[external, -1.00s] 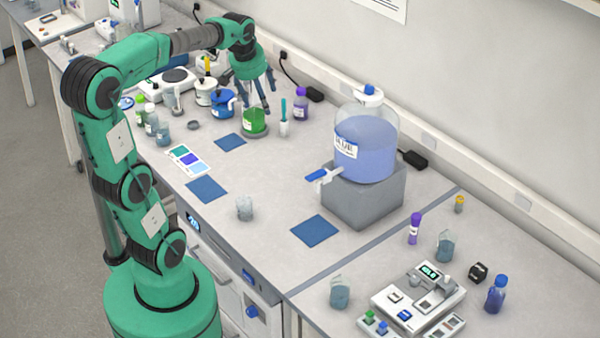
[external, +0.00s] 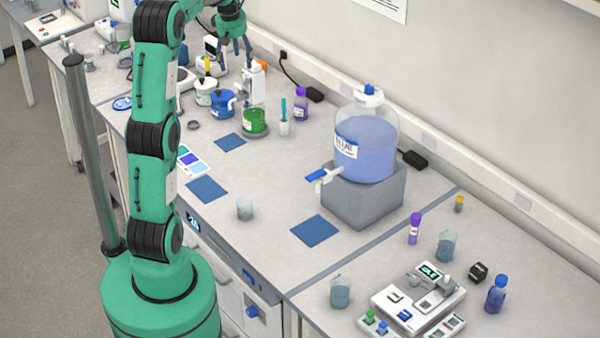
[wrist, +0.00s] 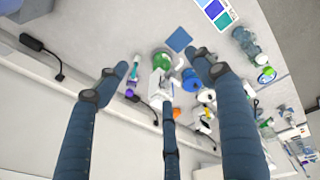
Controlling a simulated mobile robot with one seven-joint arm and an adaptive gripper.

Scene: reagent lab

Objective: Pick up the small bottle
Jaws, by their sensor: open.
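My gripper (external: 236,58) is open and empty, high above the far end of the bench, with its three fingers spread in the wrist view (wrist: 160,82). Several bottles could be the small bottle; the frames do not settle which. A small purple bottle (external: 301,105) stands by the back wall, to the right of and below my gripper in the external view; it also shows beside the left finger in the wrist view (wrist: 130,91).
A green-filled vessel (external: 254,122), a blue pot (external: 221,103) and a white device (external: 254,88) crowd the area under my gripper. A large carboy (external: 366,145) sits on a grey block (external: 375,199). Blue mats lie on the open bench (external: 270,190).

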